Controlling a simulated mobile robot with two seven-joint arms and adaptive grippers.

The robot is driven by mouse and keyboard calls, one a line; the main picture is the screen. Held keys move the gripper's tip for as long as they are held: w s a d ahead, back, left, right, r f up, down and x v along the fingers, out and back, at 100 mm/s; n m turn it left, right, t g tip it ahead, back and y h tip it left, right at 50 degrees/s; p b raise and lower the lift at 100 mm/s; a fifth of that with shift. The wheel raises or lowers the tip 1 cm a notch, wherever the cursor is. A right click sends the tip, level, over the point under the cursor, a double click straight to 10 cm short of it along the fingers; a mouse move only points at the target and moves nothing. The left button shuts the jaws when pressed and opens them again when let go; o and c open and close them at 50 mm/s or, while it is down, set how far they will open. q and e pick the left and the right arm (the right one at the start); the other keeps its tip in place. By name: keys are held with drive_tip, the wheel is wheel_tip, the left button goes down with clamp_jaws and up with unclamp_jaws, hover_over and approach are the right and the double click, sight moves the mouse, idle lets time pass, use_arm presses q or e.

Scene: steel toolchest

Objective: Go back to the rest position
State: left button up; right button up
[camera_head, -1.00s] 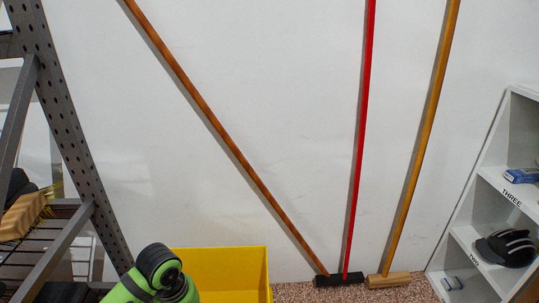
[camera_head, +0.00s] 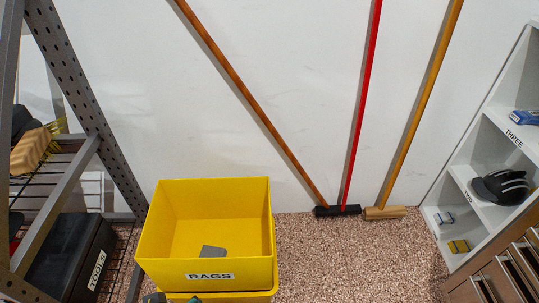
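Neither of my grippers shows in the head view. The view takes in a yellow bin labelled RAGS (camera_head: 256,245), which is upright and open at the top. A small grey piece (camera_head: 212,252) lies inside it near the front wall. A second yellow container edge (camera_head: 262,296) shows just under the bin, cut off by the bottom of the picture. Small dark and green bits at the bottom edge are too cut off to identify.
A metal rack (camera_head: 85,90) stands at left with a brush (camera_head: 33,150) and a black TOOLS box (camera_head: 75,262). Brooms lean on the back wall. A white shelf unit (camera_head: 478,150) and a wooden drawer cabinet (camera_head: 497,280) stand at right. The speckled floor (camera_head: 350,255) between is clear.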

use_arm(q)
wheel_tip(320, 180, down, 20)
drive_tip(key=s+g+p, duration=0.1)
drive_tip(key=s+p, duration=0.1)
drive_tip(key=p, duration=0.1)
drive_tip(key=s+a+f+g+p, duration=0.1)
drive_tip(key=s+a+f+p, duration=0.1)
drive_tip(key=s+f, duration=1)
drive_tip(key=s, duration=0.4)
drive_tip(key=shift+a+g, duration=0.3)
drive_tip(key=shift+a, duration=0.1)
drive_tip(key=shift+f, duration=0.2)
